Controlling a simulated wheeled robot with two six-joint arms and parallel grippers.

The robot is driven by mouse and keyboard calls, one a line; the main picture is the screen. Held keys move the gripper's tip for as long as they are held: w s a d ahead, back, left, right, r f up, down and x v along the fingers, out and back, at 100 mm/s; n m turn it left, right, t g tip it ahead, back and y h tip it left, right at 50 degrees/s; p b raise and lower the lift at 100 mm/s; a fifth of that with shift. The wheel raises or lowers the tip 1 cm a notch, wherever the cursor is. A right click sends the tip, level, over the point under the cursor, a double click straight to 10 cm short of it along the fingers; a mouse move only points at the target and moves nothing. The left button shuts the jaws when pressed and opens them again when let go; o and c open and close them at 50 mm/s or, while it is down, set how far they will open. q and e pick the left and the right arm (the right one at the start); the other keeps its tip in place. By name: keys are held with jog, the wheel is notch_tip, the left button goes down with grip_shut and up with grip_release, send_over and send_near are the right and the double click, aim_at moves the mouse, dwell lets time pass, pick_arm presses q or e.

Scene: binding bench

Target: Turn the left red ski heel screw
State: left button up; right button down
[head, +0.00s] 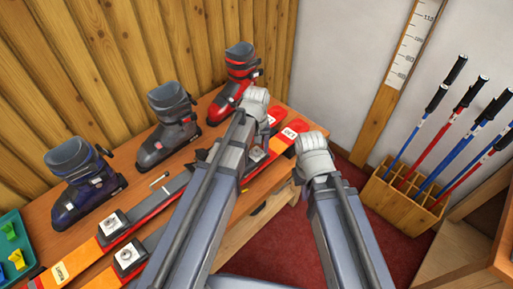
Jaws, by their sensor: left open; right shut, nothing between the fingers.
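Two red-and-orange skis lie side by side across the bench; the farther one (83,252) is nearer the wall, and the nearer one (100,280) is partly behind my arm. Each carries a silver-white binding piece, on the farther ski (113,222) and on the nearer ski (130,256). The heel screw is too small to make out. My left gripper (257,98) is above the far right of the bench, by the red ski ends, its fingertips mostly hidden. My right gripper (314,145) is right of the bench end, shut and empty. Neither touches a binding piece.
Blue (82,182), grey (168,128) and red (234,85) ski boots stand along the bench (135,180) back. A green tray (14,250) is at left. A pole rack (400,200) stands at right.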

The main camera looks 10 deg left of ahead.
aim_at(257, 153)
pick_arm(q)
notch_tip(257, 153, up, 8)
jog(key=p, duration=0.8)
jog(key=shift+f, duration=0.1)
jog(key=shift+s+d, duration=0.2)
jog(key=shift+s, duration=0.15)
jog(key=s+d+m, duration=0.2)
jog(key=s+m, duration=0.1)
jog(key=s, duration=0.4)
jog(key=s+d+m+y, duration=0.1)
jog(key=s+d+m, duration=0.2)
jog(key=s, duration=0.4)
jog(key=shift+d+m, duration=0.35)
jog(key=shift+m, duration=0.45)
